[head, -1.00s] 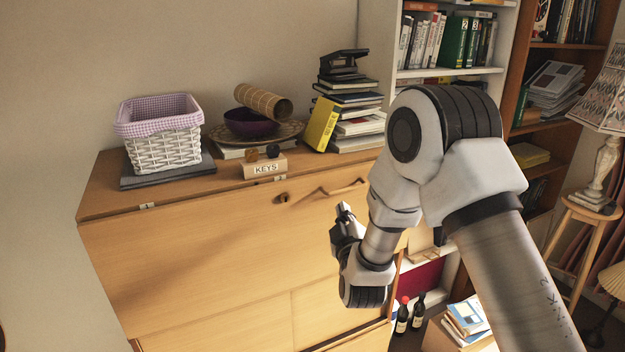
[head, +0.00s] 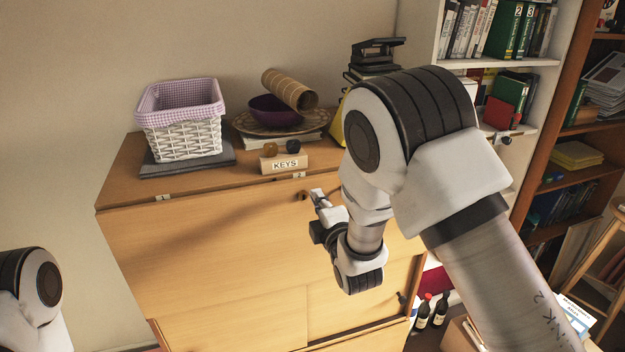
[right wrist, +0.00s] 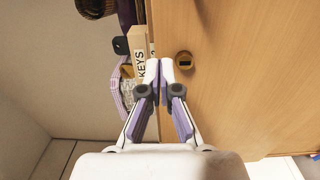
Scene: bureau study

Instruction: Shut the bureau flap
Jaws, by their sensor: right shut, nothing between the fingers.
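The bureau flap (head: 200,245) is the broad light-wood panel at the front of the bureau (head: 125,180) in the head view. It stands upright, its upper edge along the bureau top; I cannot tell whether it is fully flush. A round lock (head: 302,195) sits near its upper edge and also shows in the right wrist view (right wrist: 184,61). My right gripper (head: 318,197) is shut and empty, its tips beside the lock, close to the flap's upper edge; contact is unclear. In the right wrist view the fingertips (right wrist: 167,68) meet. My left gripper is out of view.
On the bureau top are a white basket (head: 183,135), a purple bowl (head: 275,112) on a plate, a KEYS block (head: 284,163) and a stapler (head: 378,50) on stacked books. Bookshelves stand at the right. Bottles (head: 422,310) stand low beside the bureau.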

